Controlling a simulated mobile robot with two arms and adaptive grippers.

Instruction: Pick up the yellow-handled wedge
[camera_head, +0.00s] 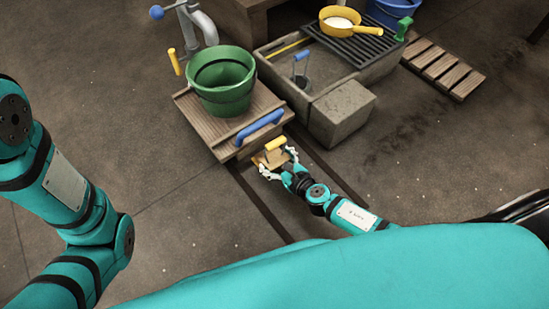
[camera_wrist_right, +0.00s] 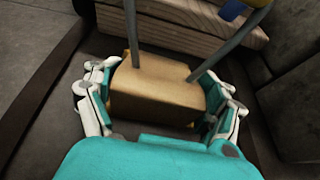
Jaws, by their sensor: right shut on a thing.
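The yellow-handled wedge (camera_head: 268,159) is a tan wooden block with a yellow grip bar (camera_head: 276,143) on top. It sits low against the front of the wooden platform, between dark rails. In the right wrist view the block (camera_wrist_right: 160,85) fills the middle, with two grey metal posts rising from it. My right gripper (camera_head: 275,169) is shut on the block, with one white finger at each side, as the right wrist view (camera_wrist_right: 158,103) also shows. Whether the block touches the floor is hard to tell. My left arm shows at the left, but its gripper is out of view.
The wooden platform (camera_head: 187,99) has a blue handle (camera_head: 260,124) and carries a green bucket (camera_head: 222,85). A stone trough (camera_head: 340,73) and a stone block (camera_head: 343,112) stand to the right.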

